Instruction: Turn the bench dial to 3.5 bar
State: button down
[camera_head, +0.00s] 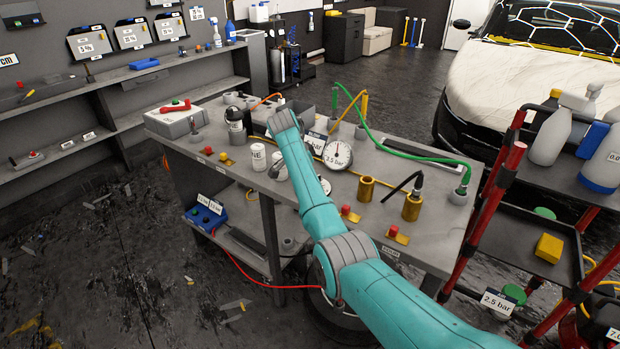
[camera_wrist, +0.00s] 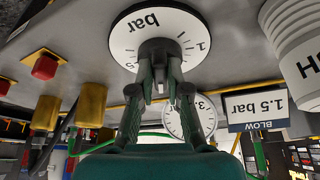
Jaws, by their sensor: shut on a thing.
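The bench dial (camera_wrist: 122,40) is a white disc marked "bar" with black ticks and numbers, upside down in the wrist view. A grey knob stands at its middle. My gripper (camera_wrist: 160,82) is shut on this knob, one finger on each side. The fingers and knob hide part of the scale, so I cannot tell the setting. A round white gauge (camera_wrist: 177,121) shows behind the right finger, partly covered.
A "BLOW 1.5 bar" sign (camera_wrist: 258,106) and a white ribbed container (camera_wrist: 296,50) are close to the right of the dial in the wrist view. Brass cylinders (camera_head: 366,189), red buttons and a green hose (camera_head: 400,152) occupy the bench's right side.

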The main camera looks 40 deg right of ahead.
dwell(0.3)
jog(key=c, duration=1.1)
grip_release()
jog(key=shift+c, duration=0.2)
jog(key=v, duration=1.2)
jog(key=shift+a, duration=0.1)
